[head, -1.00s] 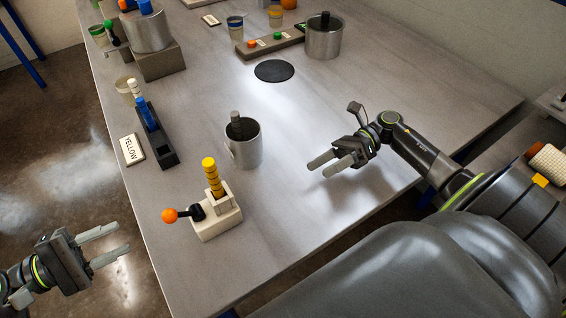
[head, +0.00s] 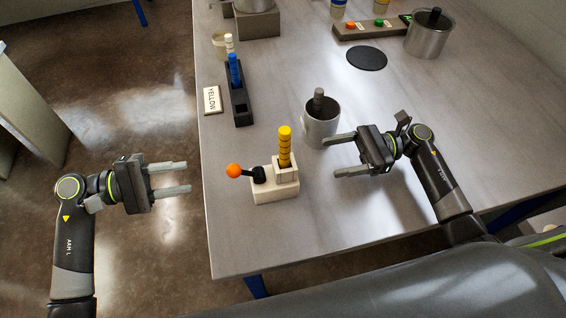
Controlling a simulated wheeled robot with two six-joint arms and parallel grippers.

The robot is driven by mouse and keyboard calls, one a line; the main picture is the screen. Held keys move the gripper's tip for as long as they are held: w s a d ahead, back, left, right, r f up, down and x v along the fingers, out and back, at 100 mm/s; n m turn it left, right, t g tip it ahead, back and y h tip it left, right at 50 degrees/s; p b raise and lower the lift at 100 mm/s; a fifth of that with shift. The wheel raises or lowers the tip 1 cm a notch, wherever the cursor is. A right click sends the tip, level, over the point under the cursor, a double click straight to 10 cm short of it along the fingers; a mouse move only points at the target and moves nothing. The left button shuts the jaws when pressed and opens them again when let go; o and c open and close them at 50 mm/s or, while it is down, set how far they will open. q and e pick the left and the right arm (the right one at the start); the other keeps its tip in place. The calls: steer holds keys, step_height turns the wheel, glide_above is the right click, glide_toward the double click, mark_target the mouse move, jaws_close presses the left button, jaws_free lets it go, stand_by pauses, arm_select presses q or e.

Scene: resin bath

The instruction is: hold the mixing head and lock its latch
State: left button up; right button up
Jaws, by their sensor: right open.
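At the top edge of the head view, a metal cylinder (head: 253,5) sits on a dark block (head: 258,24); it is mostly cut off. I cannot tell for sure whether it is the mixing head, and no latch on it shows. A white block (head: 275,190) near the table's left edge holds an upright yellow banded stick (head: 285,147) and a black lever with an orange ball (head: 233,171). My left gripper (head: 188,177) is open and empty, off the table's left edge. My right gripper (head: 330,157) is open and empty, close to a grey mug, right of the white block.
The grey mug (head: 320,131) holds a dark rod. A black disc (head: 367,58), a button panel (head: 372,27) and a metal pot (head: 429,39) are farther back. The front of the table is clear.

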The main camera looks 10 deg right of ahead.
mark_target(290, 165)
steer(key=a, duration=1.4)
steer(key=shift+a, duration=0.25)
steer(key=c, duration=1.3)
